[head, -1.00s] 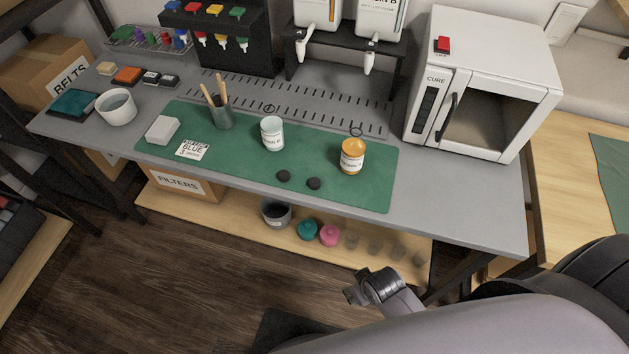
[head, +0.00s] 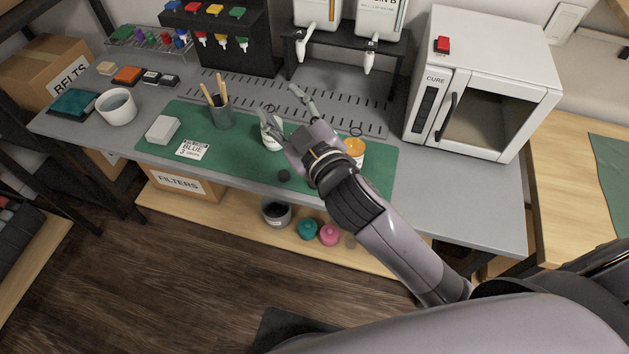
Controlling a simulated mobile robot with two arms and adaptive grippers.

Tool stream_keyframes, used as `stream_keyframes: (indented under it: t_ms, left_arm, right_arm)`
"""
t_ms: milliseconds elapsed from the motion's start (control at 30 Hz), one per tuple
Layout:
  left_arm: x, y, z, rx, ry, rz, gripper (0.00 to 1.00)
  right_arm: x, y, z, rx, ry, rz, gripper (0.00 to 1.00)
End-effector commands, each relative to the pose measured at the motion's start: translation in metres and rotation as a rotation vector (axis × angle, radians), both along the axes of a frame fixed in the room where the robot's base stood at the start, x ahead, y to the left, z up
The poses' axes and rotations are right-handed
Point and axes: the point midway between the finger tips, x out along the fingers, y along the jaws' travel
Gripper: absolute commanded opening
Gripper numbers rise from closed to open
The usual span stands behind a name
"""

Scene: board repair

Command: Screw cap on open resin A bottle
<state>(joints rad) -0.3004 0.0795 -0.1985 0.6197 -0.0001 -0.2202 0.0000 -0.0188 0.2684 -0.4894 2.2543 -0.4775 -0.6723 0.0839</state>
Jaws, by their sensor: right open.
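A white bottle (head: 271,143) stands upright on the green mat (head: 240,160), partly hidden by my right gripper. An amber bottle (head: 356,146) stands to its right, partly covered by my right wrist. Their labels are too small or covered to tell which is resin A. My left gripper is not in view.
A cup with brushes (head: 221,115) stands left of the white bottle. A white block (head: 162,130) and a label card (head: 193,149) lie on the mat's left. The dispenser rack (head: 288,48) is behind, and the cure oven (head: 485,80) stands at the right.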

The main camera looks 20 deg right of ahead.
Motion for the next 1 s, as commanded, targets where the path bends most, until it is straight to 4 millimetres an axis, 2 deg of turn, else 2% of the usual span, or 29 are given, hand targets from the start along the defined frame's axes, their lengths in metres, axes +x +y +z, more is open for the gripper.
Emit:
stream_keyframes:
  t_ms: [33, 100, 167, 200, 233, 300, 367, 400, 467, 567, 600, 667, 700, 800, 900, 1000]
  left_arm:
    - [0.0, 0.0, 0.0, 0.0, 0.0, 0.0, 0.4]
    - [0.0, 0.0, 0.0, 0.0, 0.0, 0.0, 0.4]
    - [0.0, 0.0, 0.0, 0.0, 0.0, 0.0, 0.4]
    - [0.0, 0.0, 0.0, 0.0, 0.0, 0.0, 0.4]
    - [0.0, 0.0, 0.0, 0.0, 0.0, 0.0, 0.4]
    - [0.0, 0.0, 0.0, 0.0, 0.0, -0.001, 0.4]
    - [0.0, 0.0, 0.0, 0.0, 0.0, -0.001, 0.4]
    - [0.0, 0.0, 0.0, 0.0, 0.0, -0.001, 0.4]
    - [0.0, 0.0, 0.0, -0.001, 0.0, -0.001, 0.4]
    - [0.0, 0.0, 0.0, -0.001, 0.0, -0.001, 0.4]
    - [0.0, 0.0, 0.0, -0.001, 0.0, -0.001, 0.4]
    - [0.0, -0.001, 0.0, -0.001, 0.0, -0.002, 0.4]
    - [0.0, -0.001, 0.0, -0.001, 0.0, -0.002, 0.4]
    - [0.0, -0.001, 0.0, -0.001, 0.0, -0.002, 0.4]
    - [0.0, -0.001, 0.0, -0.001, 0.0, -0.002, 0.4]
    - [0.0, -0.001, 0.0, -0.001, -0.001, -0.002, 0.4]
  right_arm:
    - [0.007, 0.026, 0.039, -0.053, -0.163, 0.083, 0.48]
    - [0.0, 0.07, 0.088, -0.139, -0.399, 0.222, 0.48]
    - [-0.016, 0.108, 0.119, -0.231, -0.596, 0.358, 0.48]
    - [-0.031, 0.133, 0.131, -0.298, -0.718, 0.454, 0.48]
    - [-0.044, 0.15, 0.137, -0.355, -0.805, 0.53, 0.48]
    - [-0.074, 0.186, 0.135, -0.501, -0.987, 0.718, 0.48]
    - [-0.098, 0.207, 0.118, -0.646, -1.117, 0.888, 0.48]
    - [-0.11, 0.216, 0.1, -0.752, -1.185, 1.007, 0.48]
    - [-0.122, 0.218, 0.066, -0.924, -1.257, 1.191, 0.48]
    - [-0.118, 0.192, 0.002, -1.244, -1.281, 1.5, 0.48]
    - [-0.109, 0.172, -0.021, -1.377, -1.252, 1.619, 0.48]
    - [-0.09, 0.135, -0.048, -1.566, -1.169, 1.78, 0.48]
    - [-0.077, 0.107, -0.061, -1.682, -1.092, 1.874, 0.48]
    - [-0.045, 0.04, -0.073, -1.919, -0.865, 2.055, 0.48]
    - [-0.023, -0.013, -0.07, -2.07, -0.652, 2.159, 0.48]
    - [-0.013, -0.043, -0.064, -2.144, -0.515, 2.211, 0.48]
